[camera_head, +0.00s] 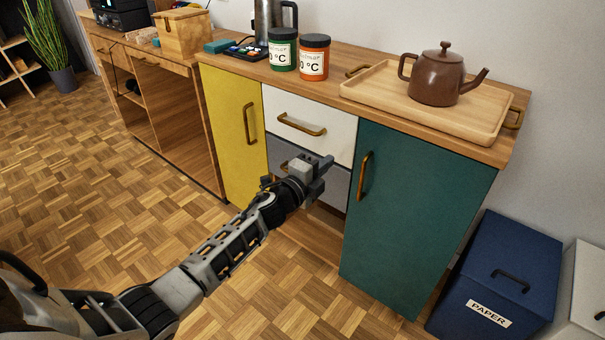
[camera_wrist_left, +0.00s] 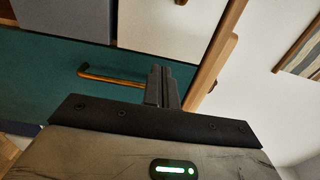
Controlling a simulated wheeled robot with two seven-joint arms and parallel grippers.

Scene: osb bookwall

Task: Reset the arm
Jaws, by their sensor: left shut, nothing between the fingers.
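My left arm reaches in from the lower left in the head view. Its gripper (camera_head: 323,167) is in front of the cabinet, between the white drawer (camera_head: 310,119) and the teal door (camera_head: 415,200). The gripper is shut and empty. In the left wrist view its closed fingers (camera_wrist_left: 162,85) point toward the cabinet front, and the teal door's brass handle (camera_wrist_left: 110,77) shows just left of them. I cannot tell that they touch it. My right gripper is not in view.
A wooden tray (camera_head: 370,91) with a brown teapot (camera_head: 436,78) sits on the countertop. Green (camera_head: 283,49) and orange (camera_head: 314,57) jars stand to its left. A blue paper bin (camera_head: 505,270) stands at the right. The parquet floor (camera_head: 130,225) at left is clear.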

